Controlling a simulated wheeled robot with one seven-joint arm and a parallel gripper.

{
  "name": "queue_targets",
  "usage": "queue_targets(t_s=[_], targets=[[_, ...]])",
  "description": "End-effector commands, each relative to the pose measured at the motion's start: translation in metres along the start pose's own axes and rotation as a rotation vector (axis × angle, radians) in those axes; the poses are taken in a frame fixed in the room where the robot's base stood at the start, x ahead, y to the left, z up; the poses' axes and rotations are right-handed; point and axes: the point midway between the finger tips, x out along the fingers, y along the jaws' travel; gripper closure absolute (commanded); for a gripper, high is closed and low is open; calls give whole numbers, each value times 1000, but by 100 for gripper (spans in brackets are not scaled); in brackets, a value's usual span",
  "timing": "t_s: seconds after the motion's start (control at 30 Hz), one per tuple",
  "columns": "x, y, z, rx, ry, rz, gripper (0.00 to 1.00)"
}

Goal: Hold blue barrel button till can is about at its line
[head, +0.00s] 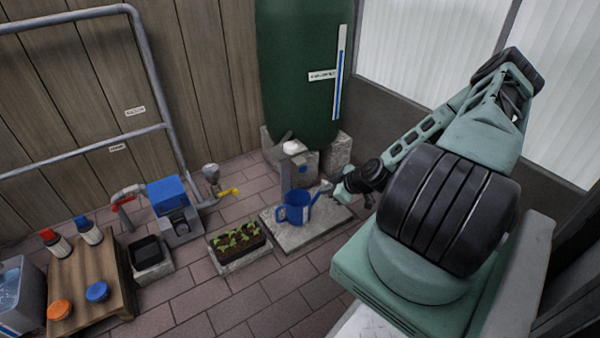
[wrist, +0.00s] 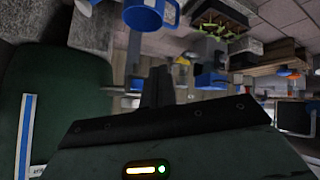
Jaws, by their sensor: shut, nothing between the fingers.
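The blue watering can (head: 294,208) stands upright on a pale stone slab (head: 338,222) in the head view. Part of a blue can (wrist: 143,17) shows at the top of the wrist view. The green barrel (head: 300,70) stands behind, with a white gauge strip (head: 341,65) partly blue. A small blue button (head: 303,168) seems to sit on the grey block below the barrel. My gripper (head: 338,190) is right of the can, close to its spout. Its dark fingers (wrist: 158,88) are shut and empty in the wrist view. I cannot tell whether they touch anything; the can's water level is hidden.
A planter with seedlings (head: 238,240) stands left of the slab. A blue-topped pump (head: 168,195), a black tray (head: 150,252) and a wooden table (head: 88,275) with bottles are further left. The brick floor in front is clear. A grey wall and window stand right.

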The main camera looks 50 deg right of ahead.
Motion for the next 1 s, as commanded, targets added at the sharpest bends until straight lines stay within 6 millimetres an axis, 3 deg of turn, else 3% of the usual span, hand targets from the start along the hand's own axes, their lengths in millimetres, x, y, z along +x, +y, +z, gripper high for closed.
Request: queue_targets(t_s=[0.27,1.0], targets=[[3,2,-2,-1,-1,-2,100],[59,42,-43,-1,-1,-3,100]])
